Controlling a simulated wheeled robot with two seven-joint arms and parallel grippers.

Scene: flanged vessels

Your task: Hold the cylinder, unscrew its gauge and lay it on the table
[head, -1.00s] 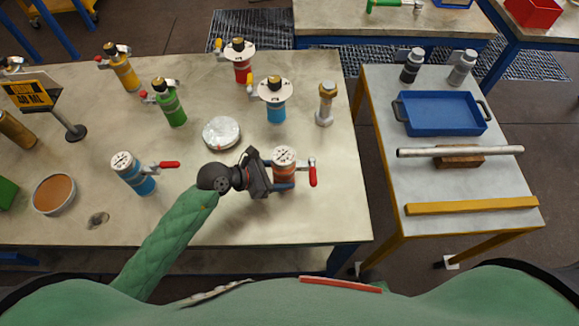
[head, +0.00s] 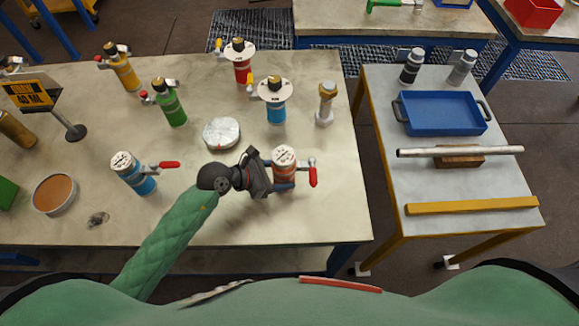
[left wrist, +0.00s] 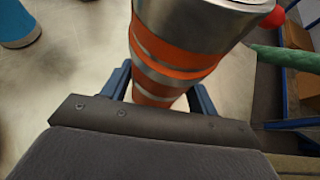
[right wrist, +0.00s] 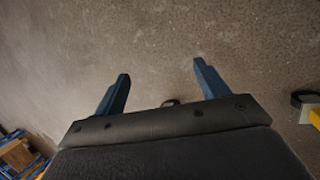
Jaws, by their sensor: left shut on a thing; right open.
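An orange cylinder with silver bands (head: 284,176) stands upright near the front right of the table. A white round gauge face (head: 284,153) sits on its top, and a red-handled valve (head: 311,174) sticks out to its right. My left gripper (head: 268,180) is shut on the cylinder's body from the left. In the left wrist view the orange and silver body (left wrist: 168,60) stands between the blue fingers; the gauge is out of that view. My right gripper (right wrist: 160,85) is open and empty, over bare floor in its wrist view. It does not show in the head view.
A blue cylinder with a similar gauge and red handle (head: 135,175) stands to the left. A silver round tin (head: 221,133) and a blue flanged vessel (head: 274,102) stand behind. The table (head: 320,222) is bare in front and right of the orange cylinder. A side table (head: 400,183) stands right.

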